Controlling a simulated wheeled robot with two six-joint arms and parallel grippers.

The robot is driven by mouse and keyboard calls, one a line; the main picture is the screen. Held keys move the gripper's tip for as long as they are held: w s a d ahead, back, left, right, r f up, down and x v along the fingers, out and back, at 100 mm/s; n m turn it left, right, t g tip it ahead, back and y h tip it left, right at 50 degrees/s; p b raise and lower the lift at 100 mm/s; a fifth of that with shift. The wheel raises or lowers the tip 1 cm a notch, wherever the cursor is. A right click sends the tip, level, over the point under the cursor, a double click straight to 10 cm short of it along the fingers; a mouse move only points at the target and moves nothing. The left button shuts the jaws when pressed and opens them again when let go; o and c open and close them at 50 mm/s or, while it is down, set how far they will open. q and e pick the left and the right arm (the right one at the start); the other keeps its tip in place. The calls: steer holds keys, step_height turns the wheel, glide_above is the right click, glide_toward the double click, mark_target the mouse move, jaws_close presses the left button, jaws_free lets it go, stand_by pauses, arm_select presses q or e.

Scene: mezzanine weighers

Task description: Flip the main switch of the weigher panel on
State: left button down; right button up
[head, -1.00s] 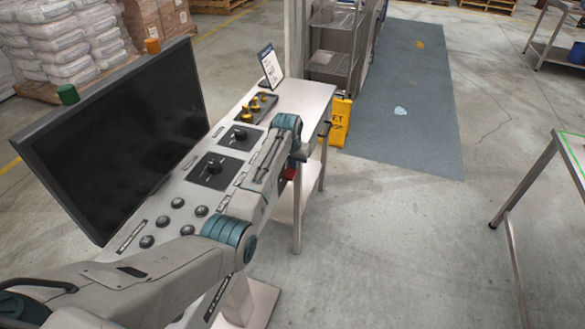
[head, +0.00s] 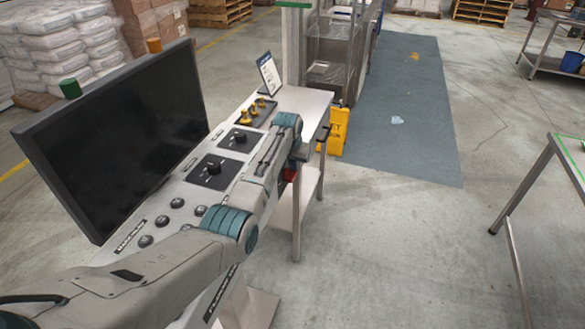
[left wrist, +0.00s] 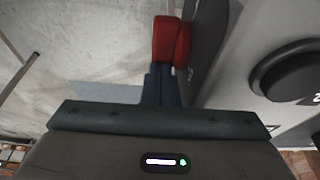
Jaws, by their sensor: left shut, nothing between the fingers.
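The weigher panel (head: 225,145) is a pale sloped console with knobs, buttons and a black screen (head: 125,130). A red switch handle (head: 290,174) shows at its right side, partly hidden by my arm. In the left wrist view the red handle (left wrist: 172,40) stands beside the grey panel side (left wrist: 225,95). My left gripper (head: 299,153) is at the panel's right edge by the handle. Its blue fingers (left wrist: 160,82) are shut and empty, with their tips right at the handle's lower end. I cannot tell whether they touch it. My right gripper is out of view.
A large black knob (left wrist: 290,72) sits right of the handle in the left wrist view. A yellow wet-floor sign (head: 338,130) stands behind the panel, near a grey floor mat (head: 410,120). A metal table frame (head: 520,190) is at right. The floor between is clear.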

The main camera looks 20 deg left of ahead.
arm_select(q)
steer(key=shift+w, duration=0.15)
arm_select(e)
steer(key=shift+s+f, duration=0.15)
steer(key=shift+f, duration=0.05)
arm_select(q)
steer(key=shift+w+f, duration=0.35)
steer(key=shift+w, duration=0.15)
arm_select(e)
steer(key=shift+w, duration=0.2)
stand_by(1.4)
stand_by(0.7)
